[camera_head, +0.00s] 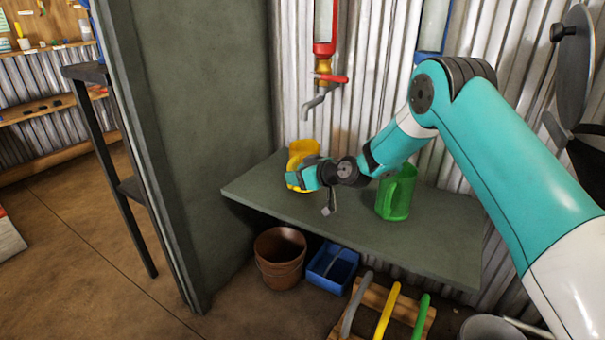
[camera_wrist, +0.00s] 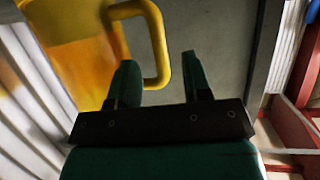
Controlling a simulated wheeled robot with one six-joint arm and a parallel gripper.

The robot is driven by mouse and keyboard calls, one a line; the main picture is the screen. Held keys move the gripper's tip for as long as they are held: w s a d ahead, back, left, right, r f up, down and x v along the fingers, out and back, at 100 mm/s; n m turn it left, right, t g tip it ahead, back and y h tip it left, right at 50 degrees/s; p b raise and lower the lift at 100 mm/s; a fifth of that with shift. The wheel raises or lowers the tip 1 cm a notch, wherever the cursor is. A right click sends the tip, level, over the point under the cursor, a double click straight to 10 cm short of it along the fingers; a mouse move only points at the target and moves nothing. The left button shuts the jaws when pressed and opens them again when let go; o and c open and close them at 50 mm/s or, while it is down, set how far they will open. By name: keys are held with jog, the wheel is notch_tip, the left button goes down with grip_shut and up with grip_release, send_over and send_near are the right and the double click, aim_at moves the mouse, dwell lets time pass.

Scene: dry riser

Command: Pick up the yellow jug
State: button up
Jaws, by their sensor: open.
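The yellow jug (camera_head: 303,152) stands on the grey-green shelf (camera_head: 400,238) at its left part, partly hidden behind my gripper (camera_head: 305,178). In the wrist view the yellow jug (camera_wrist: 80,55) fills the upper left, with its handle loop reaching right. My gripper (camera_wrist: 160,75) is open there. Its left finger overlaps the jug's handle area and its right finger stands to the right of the handle loop. The handle's lower right part shows between the two fingers. I cannot tell whether either finger touches it.
A green jug (camera_head: 397,193) stands on the shelf to the right. A red tap (camera_head: 327,78) hangs on the corrugated wall above. Below the shelf are a brown bucket (camera_head: 280,262) and a blue crate (camera_head: 333,270). A grey-green partition (camera_head: 200,130) closes the shelf's left side.

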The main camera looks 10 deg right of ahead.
aim_at(290, 187)
jog(key=x, duration=0.3)
jog(key=shift+w+a+f+b, duration=0.15)
jog(key=shift+w+a+b, duration=0.05)
jog(key=shift+b, duration=0.15)
jog(key=shift+c, duration=0.3)
grip_shut()
jog(key=shift+r, duration=0.2)
